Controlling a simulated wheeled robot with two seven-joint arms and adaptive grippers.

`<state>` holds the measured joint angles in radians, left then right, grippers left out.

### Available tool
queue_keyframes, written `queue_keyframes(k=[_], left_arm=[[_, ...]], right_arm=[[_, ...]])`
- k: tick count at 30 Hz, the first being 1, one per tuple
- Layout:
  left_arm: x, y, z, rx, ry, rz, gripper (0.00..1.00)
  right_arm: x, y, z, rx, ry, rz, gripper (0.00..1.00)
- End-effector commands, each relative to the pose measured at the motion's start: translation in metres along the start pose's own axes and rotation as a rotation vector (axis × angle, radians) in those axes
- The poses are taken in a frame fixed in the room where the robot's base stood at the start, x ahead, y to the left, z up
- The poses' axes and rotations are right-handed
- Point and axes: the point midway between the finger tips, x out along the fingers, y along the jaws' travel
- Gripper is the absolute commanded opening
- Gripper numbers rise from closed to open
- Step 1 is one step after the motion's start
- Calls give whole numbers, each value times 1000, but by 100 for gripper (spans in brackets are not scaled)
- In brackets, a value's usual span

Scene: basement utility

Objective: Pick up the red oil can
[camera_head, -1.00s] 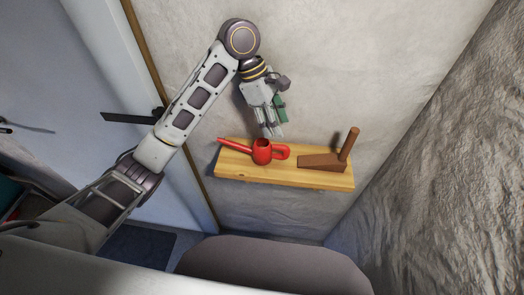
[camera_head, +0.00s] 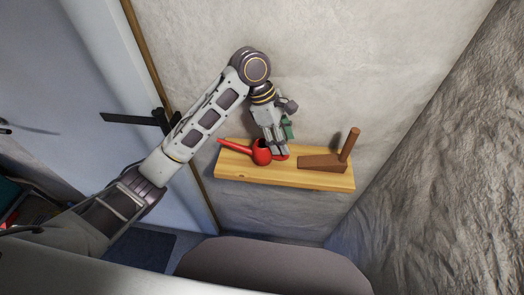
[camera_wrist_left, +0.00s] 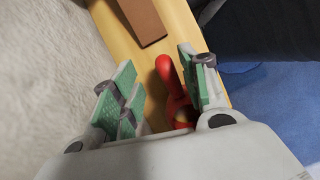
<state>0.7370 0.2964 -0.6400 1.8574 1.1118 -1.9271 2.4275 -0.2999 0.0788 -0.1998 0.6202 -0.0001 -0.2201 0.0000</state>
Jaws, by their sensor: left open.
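The red oil can (camera_head: 261,152) stands on the wooden wall shelf (camera_head: 300,180), its long spout pointing left. My left gripper (camera_head: 280,154) reaches down over its right side and hides most of the handle. In the left wrist view the can's red handle (camera_wrist_left: 172,80) lies between the green-padded fingers of the gripper (camera_wrist_left: 160,92). The fingers are apart; whether either one touches the can is not clear. The can's body is partly hidden behind the gripper's housing in that view. My right gripper is not in view.
A brown wooden block with an upright handle (camera_head: 325,161) sits on the shelf right of the can. The pale wall (camera_head: 330,60) is close behind, and a rough stone wall (camera_head: 440,180) is at the right. A door with a black handle (camera_head: 133,118) is at the left.

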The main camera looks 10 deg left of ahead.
Motion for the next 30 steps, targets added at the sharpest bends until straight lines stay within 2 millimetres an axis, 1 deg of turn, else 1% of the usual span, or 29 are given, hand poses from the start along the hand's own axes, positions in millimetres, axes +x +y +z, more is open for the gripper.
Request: queue_keyframes(k=[8, 12, 15, 30], left_arm=[[27, -6, -1, 0, 1, -3, 44], [41, -6, -1, 0, 1, -2, 44], [47, -6, -1, 0, 0, -1, 44], [49, -6, -1, 0, 0, 0, 44]], right_arm=[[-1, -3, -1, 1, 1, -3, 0], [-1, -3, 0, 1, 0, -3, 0], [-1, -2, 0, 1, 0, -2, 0], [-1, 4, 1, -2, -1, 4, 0]])
